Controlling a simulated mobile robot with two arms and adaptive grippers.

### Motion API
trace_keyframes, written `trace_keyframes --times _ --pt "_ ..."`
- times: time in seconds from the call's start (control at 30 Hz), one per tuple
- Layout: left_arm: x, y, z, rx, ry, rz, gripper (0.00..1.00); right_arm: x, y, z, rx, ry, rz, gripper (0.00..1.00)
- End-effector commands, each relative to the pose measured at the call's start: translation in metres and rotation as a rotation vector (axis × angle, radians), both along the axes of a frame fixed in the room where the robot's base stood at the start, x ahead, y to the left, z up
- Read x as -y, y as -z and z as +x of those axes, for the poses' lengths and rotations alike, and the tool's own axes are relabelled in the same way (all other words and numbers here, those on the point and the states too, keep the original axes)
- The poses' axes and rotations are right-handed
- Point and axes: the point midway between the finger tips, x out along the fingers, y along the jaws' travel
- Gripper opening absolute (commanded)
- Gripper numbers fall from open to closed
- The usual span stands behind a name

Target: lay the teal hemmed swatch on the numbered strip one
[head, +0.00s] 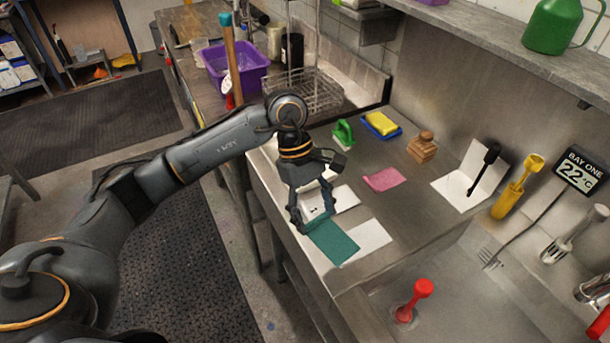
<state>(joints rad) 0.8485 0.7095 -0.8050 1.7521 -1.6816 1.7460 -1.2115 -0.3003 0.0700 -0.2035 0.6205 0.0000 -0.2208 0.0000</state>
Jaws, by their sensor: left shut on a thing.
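The teal swatch (334,243) is flat-looking and lies at the front edge of the steel counter, partly over or beside a white strip (371,237). My left gripper (315,221) points down and is shut on the swatch's far left end. I cannot tell whether the swatch's held end is lifted off the surface. Another white strip (346,198) lies just behind the gripper, partly hidden by it. No number can be read on either strip, so I cannot tell which is strip one. My right gripper is not in view.
A pink cloth (383,179) lies behind the strips. A green-handled brush (343,132), yellow and blue sponges (381,124) and a wooden block (423,147) stand farther back. Bare counter lies around the pink cloth.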

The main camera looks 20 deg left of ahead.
Motion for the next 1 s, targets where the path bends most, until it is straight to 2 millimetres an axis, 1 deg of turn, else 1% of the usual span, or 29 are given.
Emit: trace_keyframes --times 0.03,0.1,0.3,0.4,0.5,0.6,0.7,0.83,1.0 --pt "0.001 0.002 0.008 -0.003 -0.126 -0.004 0.46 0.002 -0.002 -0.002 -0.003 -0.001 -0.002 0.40" --pt "0.000 0.004 0.021 -0.003 -0.304 -0.004 0.46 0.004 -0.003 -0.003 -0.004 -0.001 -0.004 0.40" --pt "-0.011 0.011 0.054 -0.003 -0.784 -0.003 0.46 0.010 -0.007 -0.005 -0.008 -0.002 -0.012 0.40" --pt "-0.018 0.014 0.068 -0.003 -0.994 -0.002 0.46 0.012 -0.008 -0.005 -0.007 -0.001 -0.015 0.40" --pt "-0.027 0.017 0.078 -0.003 -1.165 -0.002 0.46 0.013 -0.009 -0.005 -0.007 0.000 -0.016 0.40" --pt "-0.033 0.019 0.085 -0.002 -1.289 -0.003 0.46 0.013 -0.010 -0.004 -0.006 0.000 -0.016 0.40" --pt "-0.038 0.021 0.089 -0.002 -1.364 -0.001 0.46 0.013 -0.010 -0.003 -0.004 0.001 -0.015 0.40" --pt "-0.041 0.022 0.090 -0.002 -1.400 -0.001 0.46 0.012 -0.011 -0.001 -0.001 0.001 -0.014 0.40" --pt "-0.041 0.022 0.090 -0.003 -1.401 0.000 0.46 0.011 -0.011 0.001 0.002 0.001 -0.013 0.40"
